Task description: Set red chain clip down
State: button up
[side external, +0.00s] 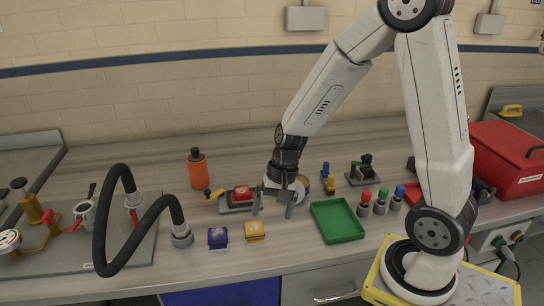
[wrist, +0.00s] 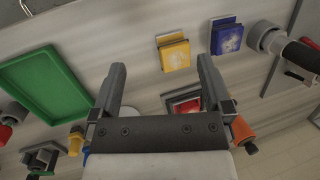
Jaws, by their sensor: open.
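The red chain clip (side external: 242,191) sits on a small grey fixture (side external: 228,207) on the bench, left of my gripper. In the wrist view the red clip (wrist: 183,104) is partly hidden behind my gripper's right finger and palm. My gripper (side external: 273,206) is open, pointing down just to the right of the fixture, with nothing between its fingers. A blue clip (side external: 218,238) and a yellow clip (side external: 255,230) stand on the bench in front of the fixture.
A green tray (side external: 338,221) lies right of my gripper, with red, green and blue-capped pieces (side external: 381,201) beside it. An orange bottle (side external: 197,170) stands behind the fixture. A black hose (side external: 107,235) arches at left. A red toolbox (side external: 508,160) is far right.

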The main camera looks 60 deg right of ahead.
jog(key=s+n+h, duration=0.1)
jog(key=n, duration=0.2)
jog(key=s+a+r+n+t+h, duration=0.1)
jog(key=s+n, duration=0.1)
jog(key=n, duration=0.1)
jog(key=s+r+n+h, duration=0.1)
jog(key=n, duration=0.2)
jog(key=shift+s+a+r+n+t, duration=0.1)
jog(key=shift+s+a+n+t, duration=0.05)
jog(key=shift+a+n+t, duration=0.2)
jog(key=shift+d, duration=0.1)
jog(key=shift+c, duration=0.2)
